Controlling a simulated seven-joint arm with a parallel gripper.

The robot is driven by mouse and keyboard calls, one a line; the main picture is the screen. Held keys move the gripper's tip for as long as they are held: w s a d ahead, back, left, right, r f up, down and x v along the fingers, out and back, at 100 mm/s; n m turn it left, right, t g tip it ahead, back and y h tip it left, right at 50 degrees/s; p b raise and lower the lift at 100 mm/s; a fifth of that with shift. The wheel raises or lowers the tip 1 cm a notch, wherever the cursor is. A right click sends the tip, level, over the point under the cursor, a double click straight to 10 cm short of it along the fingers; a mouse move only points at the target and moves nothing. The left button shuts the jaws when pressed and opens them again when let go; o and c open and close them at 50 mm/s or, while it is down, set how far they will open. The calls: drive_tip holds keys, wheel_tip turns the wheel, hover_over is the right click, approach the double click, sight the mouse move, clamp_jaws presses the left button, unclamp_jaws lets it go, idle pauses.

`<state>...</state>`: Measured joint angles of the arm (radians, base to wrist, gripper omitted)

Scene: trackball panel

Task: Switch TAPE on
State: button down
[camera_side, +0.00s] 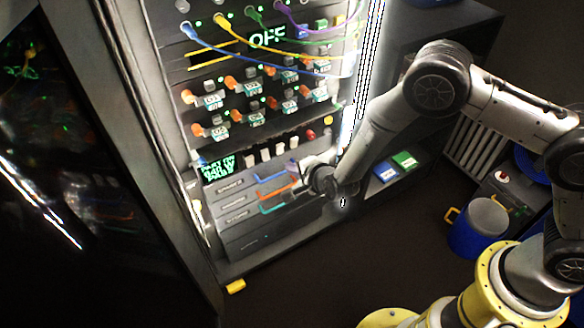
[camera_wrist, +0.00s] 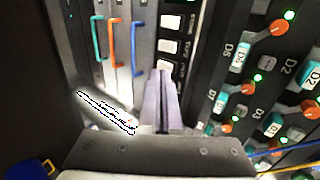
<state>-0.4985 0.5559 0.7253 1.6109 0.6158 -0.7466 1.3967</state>
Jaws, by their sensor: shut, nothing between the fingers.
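A row of white rocker switches (camera_side: 265,154) sits on the lower part of the lit rack in the side view. In the wrist view white switches (camera_wrist: 168,46) run up the panel beside small white labels. The labels are too small to read surely, so I cannot tell which switch is TAPE or how it is set. My gripper (camera_wrist: 162,78) is shut and empty, its fingertips just below the nearest visible switch in the picture. Whether they touch it I cannot tell. In the side view my gripper (camera_side: 298,166) is at the row's right end, in front of the rack.
Drawers with a blue handle (camera_wrist: 138,48), an orange handle (camera_wrist: 115,43) and a teal handle (camera_wrist: 98,38) lie beside the switches. Orange knobs (camera_wrist: 278,27) and cables crowd the other side. A green text display (camera_side: 217,168) sits left of the switches. A blue bucket (camera_side: 478,232) stands on the floor.

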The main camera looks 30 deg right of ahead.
drive_tip(key=shift+s+f, duration=0.2)
drive_tip(key=shift+f, duration=0.7)
drive_tip(key=shift+w, duration=0.1)
approach(267, 159)
drive_tip(key=s+f+x, duration=0.1)
drive_tip(key=x, duration=0.4)
drive_tip(key=shift+w, duration=1)
